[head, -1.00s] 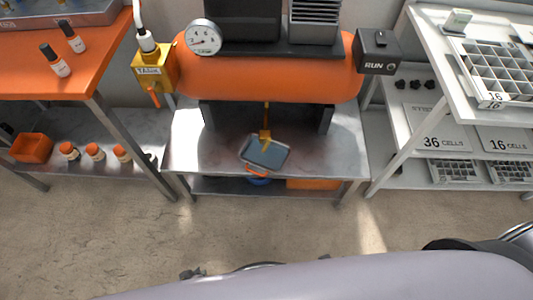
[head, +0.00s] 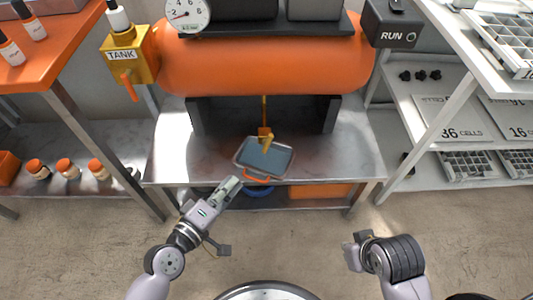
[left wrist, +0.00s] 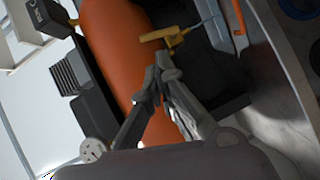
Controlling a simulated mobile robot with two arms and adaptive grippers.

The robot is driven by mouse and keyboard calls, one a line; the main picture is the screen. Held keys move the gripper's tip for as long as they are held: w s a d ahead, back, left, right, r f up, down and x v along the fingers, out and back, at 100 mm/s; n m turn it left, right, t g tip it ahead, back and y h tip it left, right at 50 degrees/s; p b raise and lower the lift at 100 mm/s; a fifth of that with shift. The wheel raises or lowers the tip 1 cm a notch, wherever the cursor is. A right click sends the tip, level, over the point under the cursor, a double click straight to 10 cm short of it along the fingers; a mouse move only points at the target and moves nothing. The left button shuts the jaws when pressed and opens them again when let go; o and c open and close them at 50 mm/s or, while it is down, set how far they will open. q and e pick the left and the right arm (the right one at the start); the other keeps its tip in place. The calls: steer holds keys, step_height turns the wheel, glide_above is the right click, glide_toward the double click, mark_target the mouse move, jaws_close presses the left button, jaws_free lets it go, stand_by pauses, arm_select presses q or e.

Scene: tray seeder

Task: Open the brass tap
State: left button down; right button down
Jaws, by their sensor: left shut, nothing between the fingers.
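The brass tap (head: 265,136) hangs on a thin stem below the orange tank, above a grey-blue drip tray (head: 242,158) with an orange handle. My left gripper (head: 232,184) is shut and empty, in front of the tray and below the tap in the head view. The left wrist view shows the tap (left wrist: 174,38) just beyond my shut fingertips (left wrist: 163,66), with no clear contact. My right gripper (head: 352,252) is at the lower right, far from the tap; its fingers are not clear enough to judge.
The orange tank (head: 260,68) sits above a metal bench (head: 350,165). A yellow valve marked TANK (head: 128,55), with an orange lever, is at its left. A gauge (head: 187,13) and a RUN box (head: 390,25) flank the top. Open floor lies in front.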

mark_target(268, 143)
arm_select(q)
steer(key=shift+d+r+h, duration=0.2)
steer(key=shift+r+h, duration=0.1)
steer(key=shift+r, duration=0.15)
arm_select(e)
steer(key=shift+s+r, duration=0.1)
steer(key=shift+r, duration=0.2)
arm_select(q)
steer(key=b+x, duration=0.1)
steer(key=x, duration=1.3)
arm_select(e)
steer(key=shift+f, duration=0.75)
arm_select(q)
steer(key=shift+a, duration=0.1)
arm_select(e)
steer(key=shift+r, duration=0.1)
arm_select(q)
steer(key=shift+r, duration=0.1)
steer(key=shift+m+p, duration=0.35)
steer(key=shift+m, duration=0.05)
steer(key=shift+y, duration=0.4)
arm_select(e)
steer(key=shift+s+d+r, duration=0.1)
steer(key=shift+d+r, duration=0.55)
steer(key=shift+r, duration=0.05)
